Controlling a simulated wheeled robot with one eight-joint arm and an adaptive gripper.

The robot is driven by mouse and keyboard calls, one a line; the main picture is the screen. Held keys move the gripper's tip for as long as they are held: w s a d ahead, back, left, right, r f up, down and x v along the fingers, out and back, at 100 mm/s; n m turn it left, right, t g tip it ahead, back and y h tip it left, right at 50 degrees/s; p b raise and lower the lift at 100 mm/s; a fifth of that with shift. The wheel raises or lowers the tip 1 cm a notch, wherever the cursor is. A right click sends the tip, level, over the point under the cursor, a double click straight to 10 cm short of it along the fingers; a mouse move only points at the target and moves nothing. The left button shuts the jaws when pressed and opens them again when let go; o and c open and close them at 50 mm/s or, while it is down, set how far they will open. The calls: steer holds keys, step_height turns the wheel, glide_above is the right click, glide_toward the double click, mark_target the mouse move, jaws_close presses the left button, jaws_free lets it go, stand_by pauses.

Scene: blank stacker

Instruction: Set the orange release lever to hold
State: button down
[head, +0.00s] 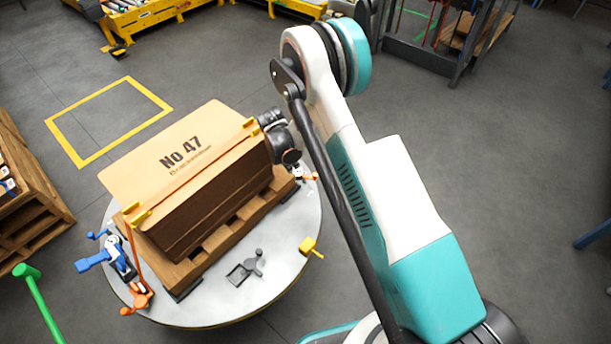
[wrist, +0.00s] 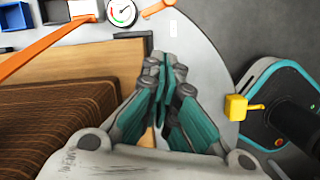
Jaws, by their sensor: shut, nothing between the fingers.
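An orange lever-like piece (head: 136,302) sits at the round table's left front edge, beside a blue handle (head: 92,259). A smaller orange piece (head: 313,176) shows at the right edge, partly behind my arm. In the wrist view, a long orange bar (wrist: 45,52) crosses the upper left and a short orange piece (wrist: 160,6) is cut by the top edge. I cannot tell which is the release lever, nor read a hold mark. My gripper (wrist: 160,65) is shut and empty beside the stack, apart from the orange bar.
A stack of brown boards (head: 185,165) marked No 47 stands on a wooden pallet (head: 200,264) on the round table (head: 285,290). A grey lever (head: 257,262) and a yellow knob (head: 309,246) stand at the front. A gauge (wrist: 122,12) shows in the wrist view.

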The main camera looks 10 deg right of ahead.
steer(key=shift+s+a+f+n, duration=0.1)
steer(key=shift+f+n, duration=0.3)
steer(key=shift+f, duration=0.8)
steer(key=b+x, duration=0.4)
steer(key=x, duration=0.6)
steer(key=shift+f, duration=0.35)
steer(key=d, duration=0.1)
steer(key=w+d+b, duration=0.1)
steer(key=shift+d+r, duration=0.25)
steer(key=shift+d, duration=0.05)
steer(key=shift+w+d+r, duration=0.1)
steer(key=shift+w+d, duration=0.15)
steer(key=shift+d, duration=0.35)
